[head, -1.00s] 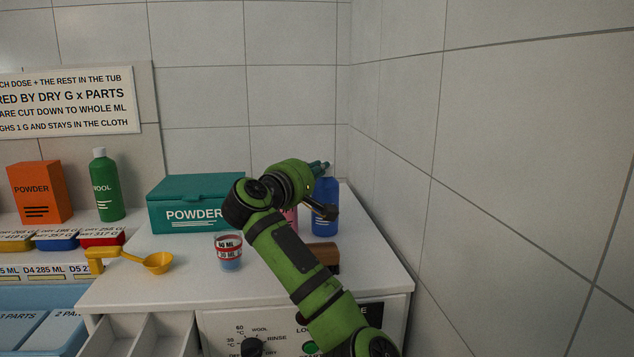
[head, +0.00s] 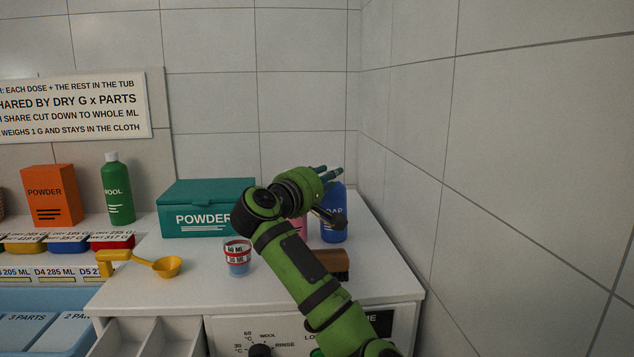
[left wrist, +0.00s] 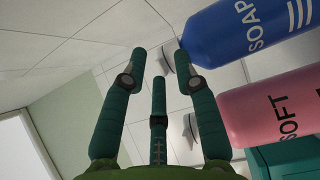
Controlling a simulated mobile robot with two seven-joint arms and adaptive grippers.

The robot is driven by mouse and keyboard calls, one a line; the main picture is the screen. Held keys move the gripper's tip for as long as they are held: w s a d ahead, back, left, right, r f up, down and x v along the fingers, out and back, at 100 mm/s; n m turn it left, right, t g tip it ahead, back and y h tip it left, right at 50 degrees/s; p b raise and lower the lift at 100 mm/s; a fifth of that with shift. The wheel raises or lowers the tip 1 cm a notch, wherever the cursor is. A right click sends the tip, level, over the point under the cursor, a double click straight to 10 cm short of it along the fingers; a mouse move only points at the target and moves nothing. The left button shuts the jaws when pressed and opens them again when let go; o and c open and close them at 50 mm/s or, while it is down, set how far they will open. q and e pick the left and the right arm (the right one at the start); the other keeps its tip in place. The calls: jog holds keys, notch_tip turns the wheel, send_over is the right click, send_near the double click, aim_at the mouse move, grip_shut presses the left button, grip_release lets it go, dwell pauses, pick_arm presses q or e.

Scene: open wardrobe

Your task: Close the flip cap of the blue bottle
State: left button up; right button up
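The blue bottle (head: 334,222), marked SOAP, stands upright at the back right of the white counter top. Its top is hidden behind my left gripper in the head view. In the left wrist view the blue bottle (left wrist: 240,35) comes in from the upper right, with a small whitish cap (left wrist: 169,60) near its end, partly behind a finger; I cannot tell how far it is open. My left gripper (head: 330,174) is beside and above the bottle top. Its fingers (left wrist: 160,62) are spread with nothing between them. My right gripper is not in view.
A pink bottle (left wrist: 270,108), marked SOFT, stands close beside the blue one. A teal powder box (head: 205,200), a measuring cup (head: 238,262), a yellow scoop (head: 166,267) and a brown block (head: 334,264) are on the counter. A tiled wall (head: 400,200) is close on the right.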

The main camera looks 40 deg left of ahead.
pick_arm(q)
jog(key=v, duration=1.1)
jog(key=shift+s+d, duration=0.2)
jog(key=shift+s, duration=0.1)
